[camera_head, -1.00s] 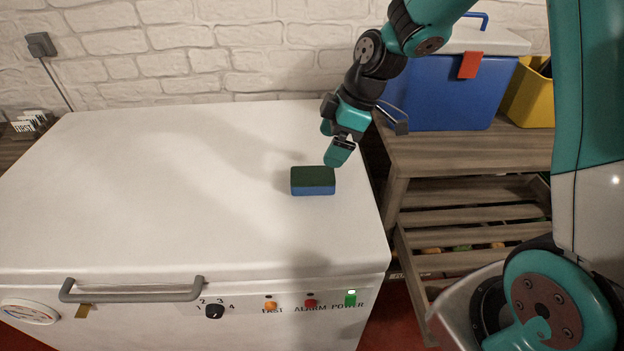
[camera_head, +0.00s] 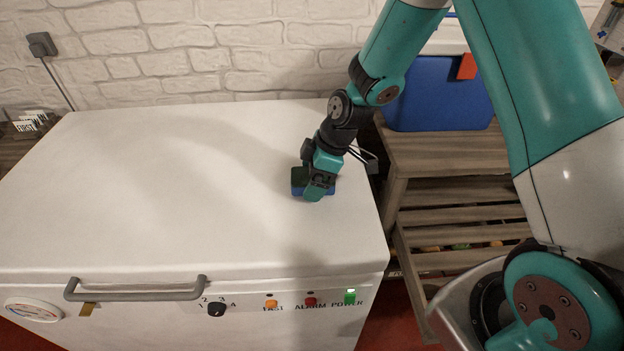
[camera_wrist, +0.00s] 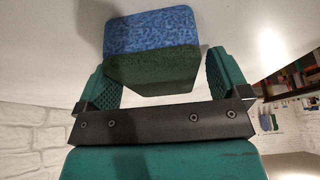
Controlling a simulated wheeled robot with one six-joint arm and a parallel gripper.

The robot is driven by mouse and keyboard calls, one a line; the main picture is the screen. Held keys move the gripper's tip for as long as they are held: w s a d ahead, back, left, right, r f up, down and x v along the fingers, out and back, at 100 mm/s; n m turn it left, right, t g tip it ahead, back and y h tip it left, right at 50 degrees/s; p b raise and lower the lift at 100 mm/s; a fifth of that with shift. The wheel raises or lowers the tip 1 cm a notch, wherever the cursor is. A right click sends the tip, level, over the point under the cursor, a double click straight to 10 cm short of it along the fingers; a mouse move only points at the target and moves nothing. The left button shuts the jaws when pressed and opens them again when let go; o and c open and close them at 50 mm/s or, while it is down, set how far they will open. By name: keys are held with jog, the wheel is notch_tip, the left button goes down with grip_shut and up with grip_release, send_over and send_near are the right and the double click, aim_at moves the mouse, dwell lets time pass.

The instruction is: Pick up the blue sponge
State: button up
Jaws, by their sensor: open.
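The blue sponge (camera_head: 298,188) with a dark green top lies on the white lid of the chest freezer (camera_head: 180,190), near its right side. My gripper (camera_head: 316,190) is down over it and hides much of it in the head view. In the wrist view the sponge (camera_wrist: 152,45) sits between the two green fingers of my gripper (camera_wrist: 164,80). The fingers are open, with a visible gap on the right side; the left finger is close to the sponge, and I cannot tell if it touches.
A wooden slatted shelf (camera_head: 450,152) with a blue cooler box (camera_head: 440,97) stands to the right of the freezer. A white brick wall (camera_head: 200,45) is behind. The freezer lid left of the sponge is clear. A grey handle (camera_head: 135,293) is on the freezer front.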

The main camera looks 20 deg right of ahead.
jog(key=shift+f, duration=0.2)
jog(key=c, duration=1)
jog(key=shift+r, duration=0.1)
notch_tip(320, 180, up, 20)
jog(key=shift+r, duration=0.15)
